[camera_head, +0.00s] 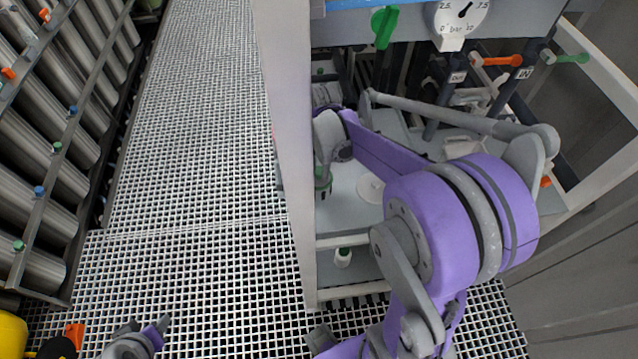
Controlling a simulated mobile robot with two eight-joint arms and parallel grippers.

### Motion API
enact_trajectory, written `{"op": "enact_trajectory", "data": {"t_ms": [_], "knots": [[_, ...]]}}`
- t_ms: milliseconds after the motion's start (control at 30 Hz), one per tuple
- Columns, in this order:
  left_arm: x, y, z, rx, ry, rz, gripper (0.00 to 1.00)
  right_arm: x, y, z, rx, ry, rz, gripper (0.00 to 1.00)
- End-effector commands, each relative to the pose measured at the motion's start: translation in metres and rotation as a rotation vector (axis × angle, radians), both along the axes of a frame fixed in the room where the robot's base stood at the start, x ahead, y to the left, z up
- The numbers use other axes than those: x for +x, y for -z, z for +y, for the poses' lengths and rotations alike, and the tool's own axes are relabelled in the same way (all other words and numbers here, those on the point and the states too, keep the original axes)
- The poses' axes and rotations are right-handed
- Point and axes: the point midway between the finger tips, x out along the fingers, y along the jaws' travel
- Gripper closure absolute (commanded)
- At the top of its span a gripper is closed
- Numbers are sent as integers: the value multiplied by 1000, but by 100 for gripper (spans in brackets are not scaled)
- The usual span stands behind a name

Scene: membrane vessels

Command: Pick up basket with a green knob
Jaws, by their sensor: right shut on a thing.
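My right arm reaches into the open metal frame on the right. Its gripper (323,168) is small in view, just behind the frame's light front post, and is shut on a small green knob (322,181). The body of the basket under this knob cannot be made out; the post and my arm hide much of that area.
A pale post (284,150) stands close left of my right gripper. A green valve handle (384,25) and a pressure gauge (461,16) are above. A rack of steel cylinders (60,130) lines the left; the grating floor (195,150) between is clear.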

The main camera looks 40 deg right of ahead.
Motion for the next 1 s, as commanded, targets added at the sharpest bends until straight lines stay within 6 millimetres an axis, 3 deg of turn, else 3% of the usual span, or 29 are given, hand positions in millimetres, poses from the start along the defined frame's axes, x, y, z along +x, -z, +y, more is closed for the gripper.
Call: {"op": "enact_trajectory", "data": {"t_ms": [533, 1000], "knots": [[0, -1, 0, 0, 0, -1, 50, 0, -9, 0, 0, 0, 0, 100], [3, -8, 0, 0, 0, -6, 50, 0, -84, 0, 0, 0, 0, 100]]}}
